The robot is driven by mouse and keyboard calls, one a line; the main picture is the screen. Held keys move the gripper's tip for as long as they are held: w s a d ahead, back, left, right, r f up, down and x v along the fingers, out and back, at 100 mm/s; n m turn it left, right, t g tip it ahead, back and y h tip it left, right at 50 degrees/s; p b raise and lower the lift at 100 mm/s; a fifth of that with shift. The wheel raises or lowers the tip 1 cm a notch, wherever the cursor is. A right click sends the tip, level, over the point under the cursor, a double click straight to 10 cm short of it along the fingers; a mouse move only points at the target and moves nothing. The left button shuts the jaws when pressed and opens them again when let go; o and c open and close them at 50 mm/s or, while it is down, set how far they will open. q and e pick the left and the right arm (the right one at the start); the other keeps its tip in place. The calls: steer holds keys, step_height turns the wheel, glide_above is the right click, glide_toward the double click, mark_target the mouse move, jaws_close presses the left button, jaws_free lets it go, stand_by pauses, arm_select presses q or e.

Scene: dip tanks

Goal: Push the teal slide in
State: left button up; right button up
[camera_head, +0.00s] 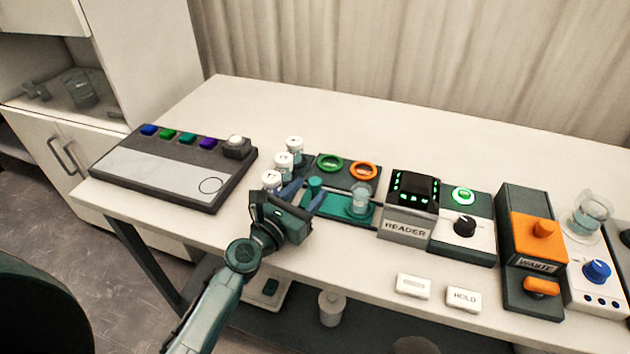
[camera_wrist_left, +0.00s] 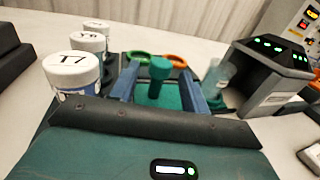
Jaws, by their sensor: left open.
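The teal slide (camera_head: 340,206) lies on a dark base left of the reader (camera_head: 405,212). Its teal knob (camera_head: 315,186) stands up at the left end, and a clear cup (camera_head: 359,200) stands at the end nearer the reader. My left gripper (camera_head: 306,194) is open, with its blue fingers at the knob. In the left wrist view the knob (camera_wrist_left: 160,70) stands between the two fingers, with a gap on each side. The slide's teal plate (camera_wrist_left: 172,97) shows beneath it, and the cup (camera_wrist_left: 217,76) is beyond the right finger. My right gripper is not in view.
Several white-capped jars (camera_head: 283,162) stand close left of the slide. A green ring (camera_head: 330,162) and an orange ring (camera_head: 364,171) lie behind it. A dial box (camera_head: 465,228) and an orange waste unit (camera_head: 535,240) stand right of the reader. The table's back is clear.

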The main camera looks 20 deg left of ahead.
mark_target(312, 189)
arm_select(q)
steer(key=shift+x, duration=1.7)
jaws_close()
